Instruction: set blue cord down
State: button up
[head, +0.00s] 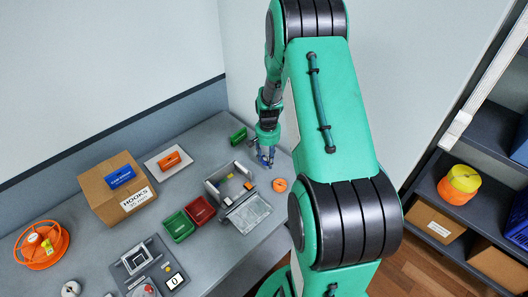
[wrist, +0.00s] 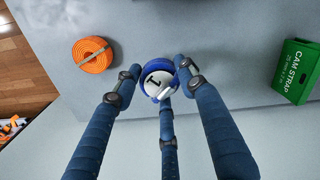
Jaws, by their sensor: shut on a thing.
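The blue cord (wrist: 147,72) is a small round blue bundle with a white face marked "1". In the wrist view it sits between the fingertips of my gripper (wrist: 156,82), which is shut on it. In the head view my gripper (head: 266,157) points down over the right part of the grey table (head: 215,266), and the cord shows there only as a bit of blue at the fingertips. I cannot tell whether the cord touches the table.
An orange strap coil (head: 280,185) lies close by on the right. A green cam strap box (head: 238,136) stands behind left. A grey open box (head: 228,179), red bin (head: 200,210) and green bin (head: 179,227) stand nearer the front. A cardboard hooks box (head: 103,208) is left.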

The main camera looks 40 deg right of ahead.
jog(key=w+d, duration=0.1)
jog(key=w, duration=0.1)
jog(key=w+d, duration=0.2)
jog(key=w, duration=0.1)
jog(key=w+d, duration=0.2)
jog(key=shift+w+f+b, duration=0.15)
jog(key=shift+f+b, duration=0.15)
jog(key=shift+f, duration=0.1)
jog(key=shift+f, duration=0.1)
jog(key=shift+f, duration=1.65)
jog(key=shift+f+b, duration=0.2)
jog(key=shift+b, duration=0.15)
jog(key=o, duration=1.2)
jog(key=shift+c, duration=0.2)
jog(key=shift+r, duration=0.15)
notch_tip(320, 180, up, 12)
jog(key=p, duration=0.1)
jog(key=shift+p, duration=0.3)
